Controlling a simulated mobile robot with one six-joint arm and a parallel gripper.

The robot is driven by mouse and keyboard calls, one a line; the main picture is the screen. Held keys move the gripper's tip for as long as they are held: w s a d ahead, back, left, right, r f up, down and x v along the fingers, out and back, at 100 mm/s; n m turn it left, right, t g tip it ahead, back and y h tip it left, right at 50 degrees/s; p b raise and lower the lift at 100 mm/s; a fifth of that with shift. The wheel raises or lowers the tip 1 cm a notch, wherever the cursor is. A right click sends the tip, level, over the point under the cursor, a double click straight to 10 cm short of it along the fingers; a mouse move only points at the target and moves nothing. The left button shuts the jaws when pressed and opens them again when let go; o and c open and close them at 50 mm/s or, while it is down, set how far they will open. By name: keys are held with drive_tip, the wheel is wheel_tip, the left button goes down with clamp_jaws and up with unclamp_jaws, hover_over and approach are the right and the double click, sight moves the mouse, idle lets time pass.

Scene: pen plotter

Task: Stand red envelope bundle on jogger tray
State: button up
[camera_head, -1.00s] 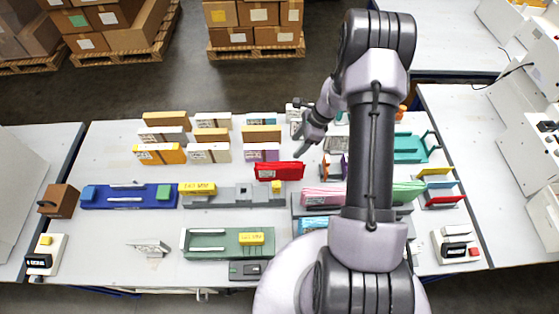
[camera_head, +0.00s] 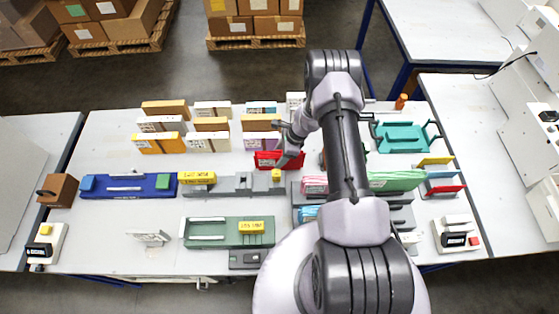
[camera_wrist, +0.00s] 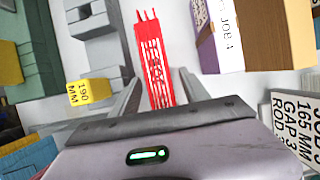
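The red envelope bundle (camera_head: 265,159) stands on the table behind a grey fixture, partly hidden by my gripper (camera_head: 285,160). In the wrist view the red bundle (camera_wrist: 152,65) shows as a narrow strip with its near end between the fingers of my gripper (camera_wrist: 158,88). The fingers are apart, with a gap on each side of the bundle. I cannot tell for sure which piece is the jogger tray; a teal tray with raised ends (camera_head: 403,138) stands at the right, and a green tray (camera_head: 205,241) lies at the front.
The grey fixture (camera_head: 235,185) carries a yellow block marked 190 MM (camera_wrist: 92,92). A purple-and-white box (camera_wrist: 212,40) stands close to the bundle's other side. Several boxes (camera_head: 160,144) stand at the back left. A blue tray (camera_head: 150,192) lies left.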

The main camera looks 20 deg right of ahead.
clamp_jaws()
